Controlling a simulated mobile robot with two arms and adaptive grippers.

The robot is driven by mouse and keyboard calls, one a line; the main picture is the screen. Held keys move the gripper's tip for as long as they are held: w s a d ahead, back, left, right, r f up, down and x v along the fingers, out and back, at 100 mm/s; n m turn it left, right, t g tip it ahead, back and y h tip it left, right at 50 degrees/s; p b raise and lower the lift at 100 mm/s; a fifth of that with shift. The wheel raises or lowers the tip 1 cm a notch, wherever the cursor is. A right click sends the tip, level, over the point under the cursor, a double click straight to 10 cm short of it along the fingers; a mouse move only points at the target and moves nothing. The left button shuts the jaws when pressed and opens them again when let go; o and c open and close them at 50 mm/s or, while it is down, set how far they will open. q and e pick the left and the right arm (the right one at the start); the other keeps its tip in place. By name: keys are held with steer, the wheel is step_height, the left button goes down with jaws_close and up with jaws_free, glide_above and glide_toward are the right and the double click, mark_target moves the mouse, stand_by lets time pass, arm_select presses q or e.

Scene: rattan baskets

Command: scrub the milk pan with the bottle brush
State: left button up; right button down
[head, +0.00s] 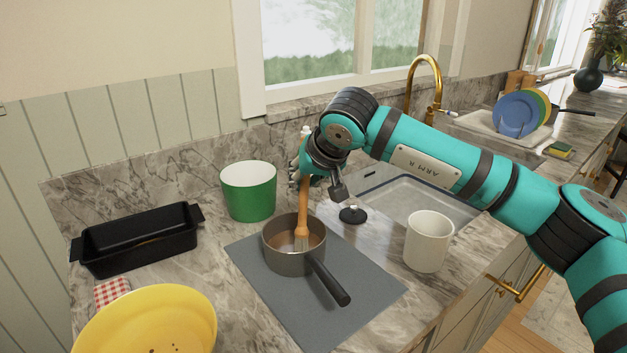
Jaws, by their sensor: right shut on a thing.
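The milk pan (291,262) is a small grey-brown pan with a dark handle pointing toward the front right. It stands on a grey mat (275,310) on the marble counter. My right gripper (305,167) is above the pan, shut on the bottle brush (303,208). The brush has an orange-brown shaft and hangs nearly upright, with its lower end inside the pan. Whether its tip touches the pan floor I cannot tell. The gripper partly hides the upper shaft. My left gripper is not in view.
A green pot (248,196) stands behind the pan, a black baking dish (139,242) to the left, a yellow colander (150,318) at front left. A white mug (428,241) stands right, near the counter edge. The sink (440,200) and gold faucet (425,75) lie behind my arm.

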steer(key=shift+w+a+p, duration=0.4)
steer(key=shift+w+a, duration=0.45)
steer(key=shift+w, duration=0.2)
steer(key=shift+r, duration=0.1)
stand_by(0.3)
step_height(320, 180, up, 14)
steer(key=p, duration=0.9)
steer(key=shift+p, duration=0.3)
